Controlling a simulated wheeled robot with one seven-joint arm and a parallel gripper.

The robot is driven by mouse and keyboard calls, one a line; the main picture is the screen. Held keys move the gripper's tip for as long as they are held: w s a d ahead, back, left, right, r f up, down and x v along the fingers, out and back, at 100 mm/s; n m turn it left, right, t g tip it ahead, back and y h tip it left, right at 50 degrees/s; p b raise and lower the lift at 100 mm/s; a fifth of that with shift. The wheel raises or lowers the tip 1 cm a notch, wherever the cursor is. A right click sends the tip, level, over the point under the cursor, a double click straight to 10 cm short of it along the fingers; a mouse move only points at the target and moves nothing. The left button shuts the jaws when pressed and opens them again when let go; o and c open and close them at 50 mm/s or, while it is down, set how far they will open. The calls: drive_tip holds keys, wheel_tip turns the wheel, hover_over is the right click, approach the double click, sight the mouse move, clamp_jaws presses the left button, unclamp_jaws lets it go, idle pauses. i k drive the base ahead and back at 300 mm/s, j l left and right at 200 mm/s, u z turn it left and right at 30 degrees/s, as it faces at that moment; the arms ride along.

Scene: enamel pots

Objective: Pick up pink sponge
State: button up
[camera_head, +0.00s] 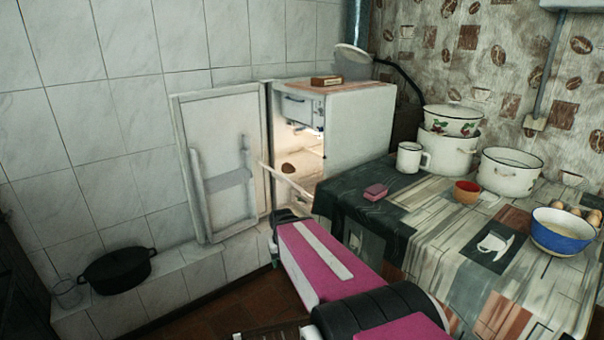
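A small pink sponge (376,192) lies on the patterned tablecloth near the table's left side, left of and in front of the white mug. My arm, with pink and black links, reaches in from the bottom right toward the front of the open fridge. Its far end is near the table's left edge, below and left of the sponge and apart from it in the picture. I cannot make out the gripper's fingers, so whether it holds anything is not visible.
The table (420,232) also bears a white mug (410,157), red cup (466,191), enamel pots (509,172) and blue bowl (562,231). The fridge door (219,160) stands open at left. A black pot (117,270) sits on the low ledge. Tablecloth around the sponge is clear.

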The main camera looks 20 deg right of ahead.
sight(376, 191)
drive_tip(key=i+j, duration=0.1)
drive_tip(key=j, duration=0.25)
drive_tip(key=i+j, duration=0.1)
drive_tip(key=j, duration=0.3)
drive_tip(key=j+z, duration=0.15)
drive_tip(key=z, duration=1.2)
drive_tip(key=i+j, duration=0.05)
